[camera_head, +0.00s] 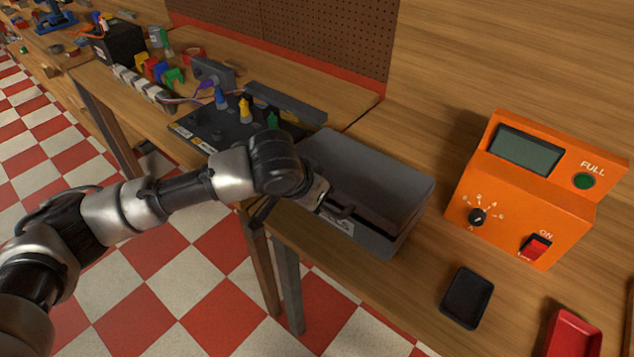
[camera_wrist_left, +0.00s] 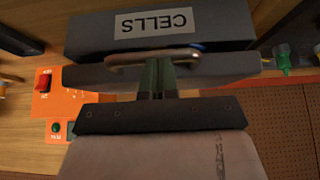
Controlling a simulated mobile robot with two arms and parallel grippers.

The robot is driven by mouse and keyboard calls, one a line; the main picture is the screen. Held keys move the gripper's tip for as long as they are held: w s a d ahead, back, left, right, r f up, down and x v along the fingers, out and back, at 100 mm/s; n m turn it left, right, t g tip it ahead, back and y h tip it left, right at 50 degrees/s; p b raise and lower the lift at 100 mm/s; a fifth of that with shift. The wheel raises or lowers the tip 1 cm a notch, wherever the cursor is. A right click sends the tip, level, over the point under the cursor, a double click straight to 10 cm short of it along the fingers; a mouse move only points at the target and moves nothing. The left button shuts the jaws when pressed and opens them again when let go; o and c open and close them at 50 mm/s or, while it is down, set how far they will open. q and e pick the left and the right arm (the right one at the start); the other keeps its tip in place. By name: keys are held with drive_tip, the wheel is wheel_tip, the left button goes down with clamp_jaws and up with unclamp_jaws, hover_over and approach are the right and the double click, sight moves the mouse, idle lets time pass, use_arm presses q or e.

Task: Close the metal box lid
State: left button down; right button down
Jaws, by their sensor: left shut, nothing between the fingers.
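The grey metal box (camera_head: 376,241) stands on the wooden bench, with its lid (camera_head: 375,178) lowered over it. My left gripper (camera_head: 320,195) is at the front of the lid. In the left wrist view its closed fingertips (camera_wrist_left: 157,68) are at the handle, with nothing held between them. My right gripper is out of view.
An orange device (camera_head: 520,190) with a screen, dial and switch stands right of the box. A black tray (camera_head: 466,297) and a red tray (camera_head: 573,333) lie in front of it. A dark board (camera_head: 215,130) with coloured connectors is left of the box.

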use_arm(q)
drive_tip(key=shift+s+a+f+t+h+b, duration=0.15)
drive_tip(key=shift+f+t+b, duration=0.1)
drive_tip(key=shift+f, duration=0.3)
drive_tip(key=shift+s+f+t+h+b, duration=0.15)
drive_tip(key=shift+f+t+b, duration=0.1)
drive_tip(key=shift+f, duration=0.25)
drive_tip(key=shift+w, duration=0.1)
